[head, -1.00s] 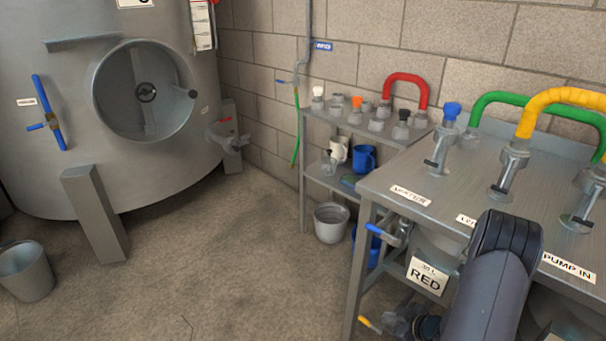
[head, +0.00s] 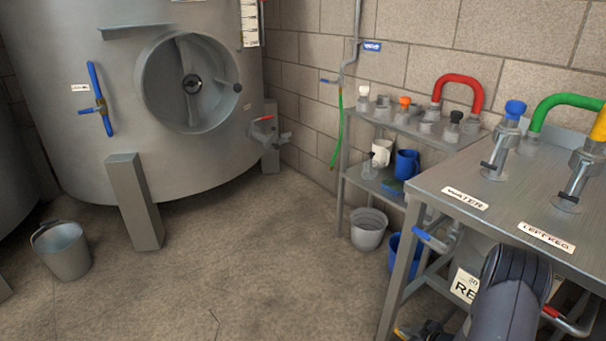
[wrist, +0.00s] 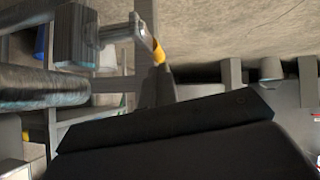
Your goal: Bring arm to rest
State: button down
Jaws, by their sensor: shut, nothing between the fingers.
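My arm (head: 510,300) is folded low at the bottom right of the head view, in front of the steel bench (head: 478,225). In the wrist view my gripper (wrist: 165,125) is a large dark shape across the bottom. It is shut and holds nothing.
A large steel tank (head: 120,75) stands at the left, with a bucket (head: 62,252) on the floor before it. A shelf unit (head: 380,125) with fittings and jugs stands at the wall. The middle floor is clear. Hoses arch over the bench.

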jog(key=shift+d+f, duration=0.1)
jog(key=shift+f, duration=0.25)
jog(key=shift+r, duration=0.15)
